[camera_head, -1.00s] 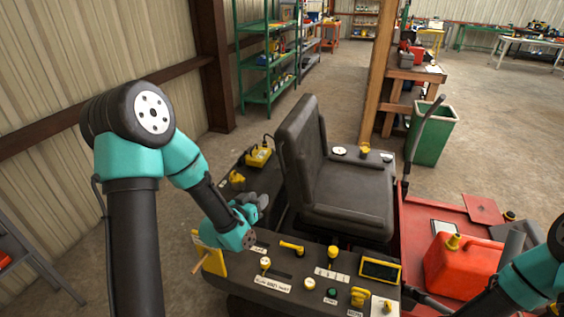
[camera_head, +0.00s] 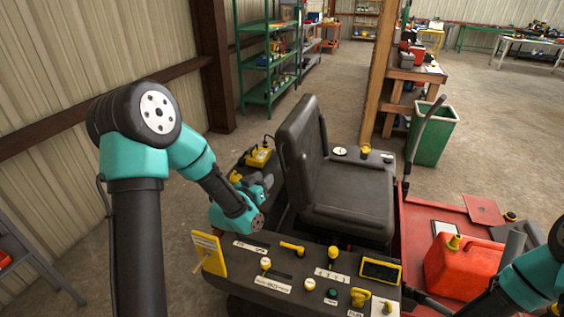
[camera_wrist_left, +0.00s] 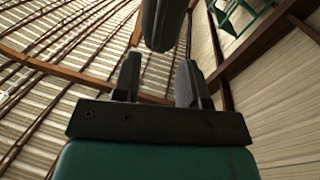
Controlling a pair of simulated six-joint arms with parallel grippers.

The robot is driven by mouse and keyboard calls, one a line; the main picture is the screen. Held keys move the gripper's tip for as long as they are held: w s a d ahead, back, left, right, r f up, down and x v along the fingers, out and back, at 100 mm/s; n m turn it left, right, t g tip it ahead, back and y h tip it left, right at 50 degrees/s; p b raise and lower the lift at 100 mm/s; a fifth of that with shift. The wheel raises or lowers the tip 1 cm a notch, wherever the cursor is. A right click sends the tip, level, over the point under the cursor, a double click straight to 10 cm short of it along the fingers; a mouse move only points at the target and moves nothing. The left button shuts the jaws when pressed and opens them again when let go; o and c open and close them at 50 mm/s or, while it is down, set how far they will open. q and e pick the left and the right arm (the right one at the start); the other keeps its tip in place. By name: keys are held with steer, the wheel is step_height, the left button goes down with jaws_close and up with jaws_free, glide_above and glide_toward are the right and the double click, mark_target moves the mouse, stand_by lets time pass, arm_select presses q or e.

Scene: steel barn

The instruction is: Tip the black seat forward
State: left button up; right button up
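The black seat (camera_head: 348,195) sits on the machine with its pan level and its backrest (camera_head: 301,140) upright. My left gripper (camera_head: 264,184) is just left of the backrest, low beside it. In the left wrist view, my left gripper (camera_wrist_left: 158,72) has its two fingers apart with nothing between them. The dark end of what looks like the backrest (camera_wrist_left: 163,25) shows just beyond the fingertips; I cannot tell whether they touch. My right arm shows at the lower right in the head view, but its gripper is out of view.
A control panel (camera_head: 300,271) with yellow knobs and levers lies in front of the seat. A yellow plate (camera_head: 209,254) stands at its left end. A red fuel can (camera_head: 462,266) is on the red deck (camera_head: 415,215) to the right. A green bin (camera_head: 432,137) stands behind.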

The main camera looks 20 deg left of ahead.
mark_target(282, 161)
arm_select(q)
steer(key=w, duration=0.4)
steer(key=w+d, duration=0.1)
steer(key=w, duration=0.7)
steer(key=shift+w+d, duration=0.15)
steer(key=shift+d, duration=0.2)
steer(key=shift+c, duration=0.3)
jaws_close()
